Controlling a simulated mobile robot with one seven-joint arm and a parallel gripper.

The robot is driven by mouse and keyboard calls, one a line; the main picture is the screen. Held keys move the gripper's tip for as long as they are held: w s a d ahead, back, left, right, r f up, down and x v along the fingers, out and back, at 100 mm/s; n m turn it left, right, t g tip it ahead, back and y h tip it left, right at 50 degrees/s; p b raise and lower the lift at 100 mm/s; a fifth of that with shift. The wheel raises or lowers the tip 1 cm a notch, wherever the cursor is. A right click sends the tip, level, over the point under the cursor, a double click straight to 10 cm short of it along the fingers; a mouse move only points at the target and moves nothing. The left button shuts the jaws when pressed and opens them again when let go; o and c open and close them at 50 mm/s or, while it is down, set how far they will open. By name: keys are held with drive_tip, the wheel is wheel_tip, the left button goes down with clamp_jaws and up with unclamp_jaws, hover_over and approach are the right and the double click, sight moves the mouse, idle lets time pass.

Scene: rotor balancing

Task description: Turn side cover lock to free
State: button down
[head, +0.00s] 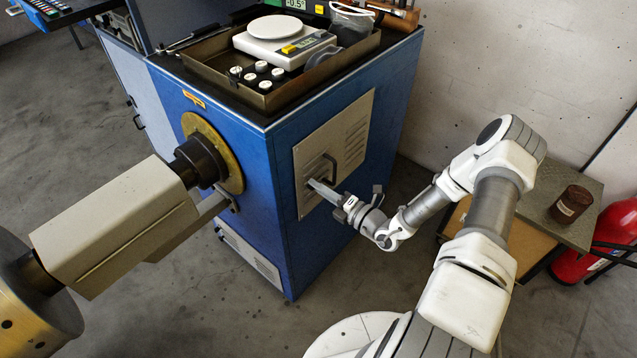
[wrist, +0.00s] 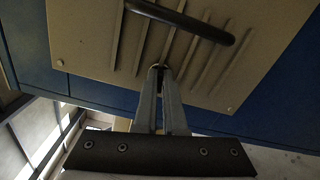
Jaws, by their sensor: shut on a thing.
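The side cover (head: 352,130) is a beige louvred panel on the right face of the blue cabinet, with a black bar handle (head: 331,169). The cover (wrist: 85,45) and handle (wrist: 185,22) also fill the upper wrist view. My gripper (head: 313,184) reaches the cover's lower left part, just below the handle. In the wrist view its fingers (wrist: 159,77) close together on a small dark piece, apparently the side cover lock (wrist: 157,67). The fingers hide most of it, so I cannot tell which way it is turned. The cover sits flat against the cabinet.
The blue cabinet (head: 320,240) carries a tray (head: 224,90) with a scale (head: 284,42) and several small weights. A beige machine arm (head: 120,225) projects at left. A low table (head: 590,215) with a brown can (head: 571,204) and a red extinguisher (head: 608,235) stand at right.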

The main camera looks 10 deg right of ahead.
drive_tip(key=shift+a+m+p, duration=0.1)
drive_tip(key=shift+m+p, duration=0.3)
drive_tip(key=shift+m, duration=0.8)
drive_tip(key=shift+f, duration=0.1)
drive_tip(key=c, duration=1)
unclamp_jaws()
drive_tip(key=shift+s, duration=0.1)
drive_tip(key=p+v, duration=0.1)
drive_tip(key=v, duration=1.6)
